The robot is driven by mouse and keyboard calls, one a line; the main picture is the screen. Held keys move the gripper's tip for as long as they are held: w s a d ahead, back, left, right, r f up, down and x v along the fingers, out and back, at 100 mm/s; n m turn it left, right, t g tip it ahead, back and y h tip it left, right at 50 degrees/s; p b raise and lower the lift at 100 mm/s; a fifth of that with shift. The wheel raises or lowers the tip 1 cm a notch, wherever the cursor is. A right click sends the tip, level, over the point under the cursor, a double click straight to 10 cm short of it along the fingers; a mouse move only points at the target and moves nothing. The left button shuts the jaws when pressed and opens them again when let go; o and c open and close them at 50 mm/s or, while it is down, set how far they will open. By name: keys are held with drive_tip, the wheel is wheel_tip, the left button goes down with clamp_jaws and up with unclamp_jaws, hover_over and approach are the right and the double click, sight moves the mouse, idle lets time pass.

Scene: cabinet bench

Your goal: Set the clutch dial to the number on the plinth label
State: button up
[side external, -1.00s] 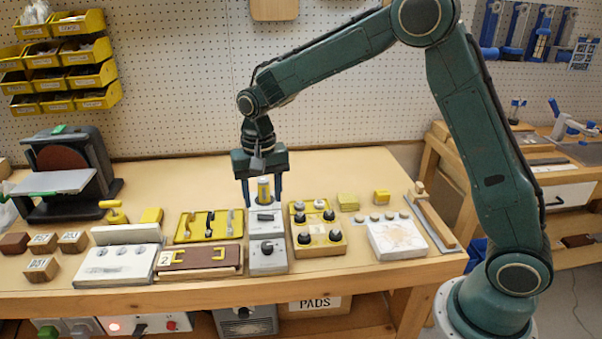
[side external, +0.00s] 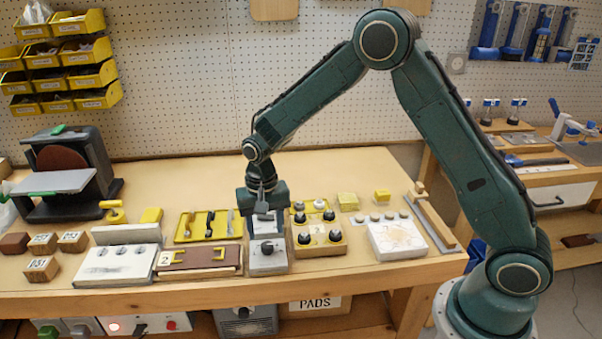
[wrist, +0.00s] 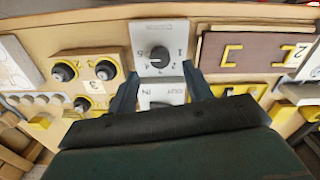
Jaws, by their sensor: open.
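The clutch dial is a black round knob (side external: 267,248) on the front of a pale grey panel (side external: 268,268). In the wrist view the knob (wrist: 158,57) sits among printed numbers, with a 1 at its right; its exact setting is too small to read surely. My gripper (wrist: 159,72) is open, its fingers apart on either side of the panel, just short of the knob. In the side view my gripper (side external: 265,214) is above the panel behind the knob and hides its rear part. A small label (side external: 166,260) reading 2 is on the brown board left of the panel.
A wooden block with several black knobs (side external: 318,238) stands close right of the panel; its label reads 3 in the wrist view. The brown board with yellow handles (side external: 200,257) is close on the left. A white box (side external: 397,241) stands farther right.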

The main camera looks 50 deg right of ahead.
sight(267, 244)
drive_tip(key=shift+f, duration=2.3)
drive_tip(key=c, duration=1)
